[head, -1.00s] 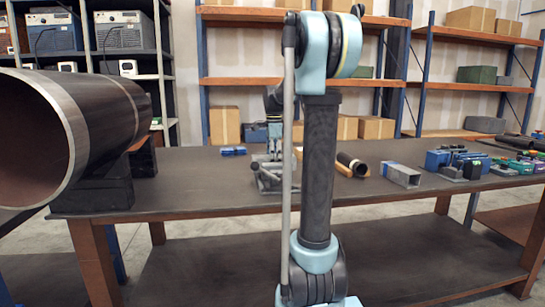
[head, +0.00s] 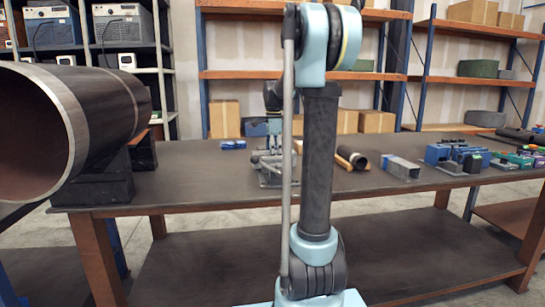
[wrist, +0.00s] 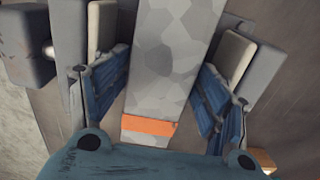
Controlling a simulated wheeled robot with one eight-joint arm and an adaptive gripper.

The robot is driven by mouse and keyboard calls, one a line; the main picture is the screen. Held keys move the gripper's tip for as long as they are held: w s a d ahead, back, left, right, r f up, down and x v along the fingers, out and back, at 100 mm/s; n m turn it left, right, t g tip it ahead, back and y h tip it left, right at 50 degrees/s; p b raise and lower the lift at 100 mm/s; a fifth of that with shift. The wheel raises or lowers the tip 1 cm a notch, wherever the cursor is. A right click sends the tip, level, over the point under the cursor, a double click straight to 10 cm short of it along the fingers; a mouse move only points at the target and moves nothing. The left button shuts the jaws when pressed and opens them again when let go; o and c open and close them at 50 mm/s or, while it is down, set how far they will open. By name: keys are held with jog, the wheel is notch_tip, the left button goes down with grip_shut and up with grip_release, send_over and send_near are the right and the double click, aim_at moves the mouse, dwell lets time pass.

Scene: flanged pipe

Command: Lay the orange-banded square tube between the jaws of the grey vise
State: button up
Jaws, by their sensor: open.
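The grey square tube (wrist: 168,60) with an orange band (wrist: 149,125) runs up the middle of the wrist view. It lies between the grey vise's (wrist: 262,60) pale-faced jaws, with a gap visible on each side. My gripper (wrist: 162,75) is open, its blue finger pads on either side of the tube and apart from it. In the head view, my gripper (head: 274,146) is low over the vise (head: 268,178) on the table, partly hidden behind my arm. The tube's far end is out of the wrist view, and its underside is hidden.
On the table (head: 200,185) are a blue-marked square tube (head: 402,168), a dark round pipe (head: 352,158), a small blue part (head: 232,144) and blue fixtures (head: 455,157) at right. The front of the table is mostly clear.

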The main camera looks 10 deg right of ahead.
notch_tip(320, 180, up, 12)
dwell(0.7)
dwell(0.6)
